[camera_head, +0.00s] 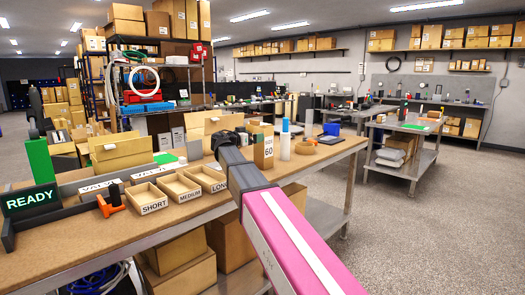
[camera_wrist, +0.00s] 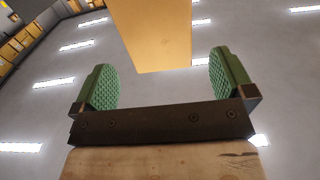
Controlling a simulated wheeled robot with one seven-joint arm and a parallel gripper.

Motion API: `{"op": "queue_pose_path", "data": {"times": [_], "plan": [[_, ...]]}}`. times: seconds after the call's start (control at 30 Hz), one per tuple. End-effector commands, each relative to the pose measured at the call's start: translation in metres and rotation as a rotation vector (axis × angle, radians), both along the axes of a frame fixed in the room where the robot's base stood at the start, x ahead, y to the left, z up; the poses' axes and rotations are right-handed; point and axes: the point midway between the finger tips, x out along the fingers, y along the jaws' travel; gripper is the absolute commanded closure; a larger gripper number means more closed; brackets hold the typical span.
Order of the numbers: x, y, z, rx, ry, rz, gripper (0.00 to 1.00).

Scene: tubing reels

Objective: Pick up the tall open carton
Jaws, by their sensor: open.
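The tall tan carton (camera_head: 264,150), marked "60", stands upright on the workbench, just right of my arm's far end in the head view. My gripper (camera_head: 226,140) shows only as a dark shape there, its fingers hard to make out. In the wrist view, my gripper (camera_wrist: 164,72) is open, with two green ribbed finger pads wide apart. A plain tan box face (camera_wrist: 152,35), which looks like the carton, lies between and beyond the pads. I see gaps on both sides and no contact. The carton's inside is not visible.
Low trays labelled SHORT (camera_head: 147,199), MEDIUM (camera_head: 180,187) and LONG (camera_head: 207,178) sit left of my arm. An open box (camera_head: 120,152) is farther left.

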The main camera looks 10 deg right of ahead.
Motion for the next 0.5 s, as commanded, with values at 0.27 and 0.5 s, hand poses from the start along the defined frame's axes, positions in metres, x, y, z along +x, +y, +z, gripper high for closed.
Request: {"op": "queue_pose_path", "data": {"times": [0.27,0.5], "plan": [[0.016,-0.022,0.001,0.001,0.001,0.0,0.0],[0.033,-0.043,0.005,0.001,0.001,-0.001,0.0]]}}
